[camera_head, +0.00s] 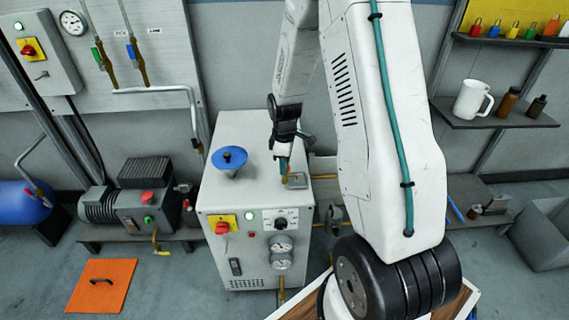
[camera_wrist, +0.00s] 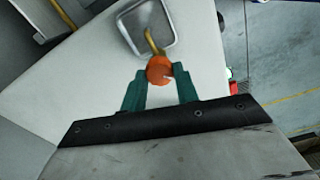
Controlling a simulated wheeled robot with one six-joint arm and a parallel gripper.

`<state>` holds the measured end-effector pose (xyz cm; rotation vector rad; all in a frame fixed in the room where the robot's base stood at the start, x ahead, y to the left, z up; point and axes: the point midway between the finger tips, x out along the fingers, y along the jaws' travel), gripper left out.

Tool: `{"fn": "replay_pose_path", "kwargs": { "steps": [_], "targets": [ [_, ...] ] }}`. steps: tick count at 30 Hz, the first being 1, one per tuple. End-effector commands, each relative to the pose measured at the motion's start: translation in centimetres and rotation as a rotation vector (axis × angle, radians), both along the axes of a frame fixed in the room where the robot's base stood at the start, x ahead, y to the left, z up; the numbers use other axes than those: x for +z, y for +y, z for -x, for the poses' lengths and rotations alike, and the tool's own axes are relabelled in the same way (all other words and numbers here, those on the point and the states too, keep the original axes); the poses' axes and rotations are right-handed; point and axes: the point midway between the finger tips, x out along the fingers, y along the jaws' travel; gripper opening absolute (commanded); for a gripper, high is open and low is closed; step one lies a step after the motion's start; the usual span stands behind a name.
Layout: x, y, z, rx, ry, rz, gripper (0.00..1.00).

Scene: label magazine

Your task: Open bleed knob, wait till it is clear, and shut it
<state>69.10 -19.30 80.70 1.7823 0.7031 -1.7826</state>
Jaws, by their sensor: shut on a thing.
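The bleed knob (camera_wrist: 159,70) is a small orange knob on top of the grey machine cabinet (camera_head: 245,194). In the wrist view a yellow stem runs from it toward a square metal-rimmed tray (camera_wrist: 133,40). My gripper (camera_wrist: 160,78) has its green fingers on either side of the knob and is shut on it. In the head view my gripper (camera_head: 285,170) reaches down to the right side of the cabinet top. The tray (camera_head: 297,183) shows beside it there. The inside of the tray is too small to read clearly.
A blue funnel-like dish (camera_head: 230,158) stands on the cabinet top, left of my gripper. The cabinet front has a red and yellow switch (camera_head: 222,226) and gauges (camera_head: 281,246). A pump (camera_head: 140,200) stands to the left. A shelf (camera_head: 480,117) with a white mug is at right.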

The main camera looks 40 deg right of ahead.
Motion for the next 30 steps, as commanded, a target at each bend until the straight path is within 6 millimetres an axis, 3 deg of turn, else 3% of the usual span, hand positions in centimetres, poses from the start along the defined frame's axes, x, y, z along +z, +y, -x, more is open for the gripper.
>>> {"fn": "replay_pose_path", "kwargs": {
  "steps": [30],
  "targets": [
    [0.04, -0.20, -0.05, -0.948, 0.000, 0.000, 0.07]
  ]
}}
